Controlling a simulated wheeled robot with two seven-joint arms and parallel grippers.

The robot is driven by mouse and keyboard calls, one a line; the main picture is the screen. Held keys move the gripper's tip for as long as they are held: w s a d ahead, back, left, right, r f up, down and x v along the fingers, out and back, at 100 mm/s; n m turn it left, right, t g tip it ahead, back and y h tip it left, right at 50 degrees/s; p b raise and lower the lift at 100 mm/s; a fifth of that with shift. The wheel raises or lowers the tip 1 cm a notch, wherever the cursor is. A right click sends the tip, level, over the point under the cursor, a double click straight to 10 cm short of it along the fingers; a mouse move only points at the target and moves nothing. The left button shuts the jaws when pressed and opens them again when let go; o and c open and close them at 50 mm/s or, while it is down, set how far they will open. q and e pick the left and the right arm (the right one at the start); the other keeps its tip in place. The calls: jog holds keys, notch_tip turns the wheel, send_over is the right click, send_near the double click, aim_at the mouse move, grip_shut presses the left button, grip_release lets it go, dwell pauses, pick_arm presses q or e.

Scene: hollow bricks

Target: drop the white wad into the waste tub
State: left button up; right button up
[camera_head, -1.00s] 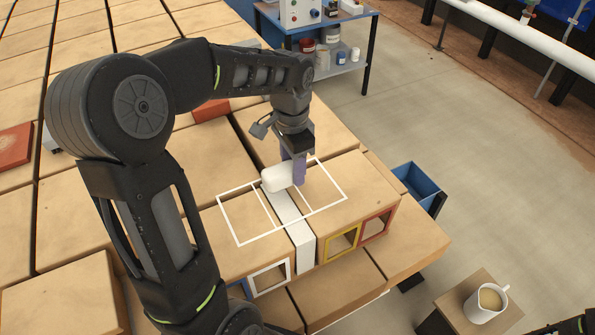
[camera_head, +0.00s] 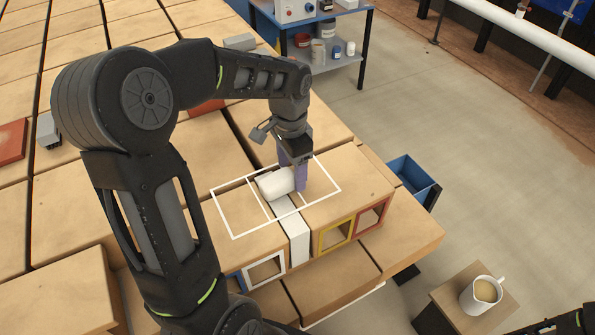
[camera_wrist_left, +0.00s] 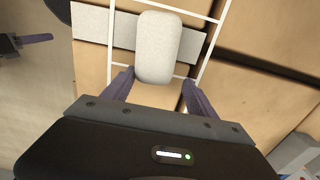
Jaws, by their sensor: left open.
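The white wad (camera_head: 273,185) is a rounded pale block over the light strip between two bricks, inside a white outline. My left gripper (camera_head: 293,181) points down just to its right in the head view. In the wrist view the wad (camera_wrist_left: 157,45) lies at and beyond the fingertips of my open left gripper (camera_wrist_left: 157,75), its near end between them. I cannot tell whether the fingers touch it. A blue open tub (camera_head: 414,182), the likely waste tub, stands right of the bricks; its floor is partly hidden.
Large tan hollow bricks (camera_head: 352,190) cover the left and middle. A blue-framed table (camera_head: 330,62) with jars stands at the back. A mug (camera_head: 481,295) sits on a small stand (camera_head: 447,307) at lower right. Open floor lies on the right.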

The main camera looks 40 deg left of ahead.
pick_arm(q)
jog(key=shift+a, duration=0.1)
jog(key=shift+s, duration=0.15)
jog(key=shift+s, duration=0.15)
jog(key=shift+s+r, duration=0.25)
jog(key=shift+r, duration=0.35)
notch_tip(320, 180, up, 11)
jog(key=shift+r, duration=0.2)
jog(key=shift+o, duration=0.2)
jog(key=shift+d, duration=0.2)
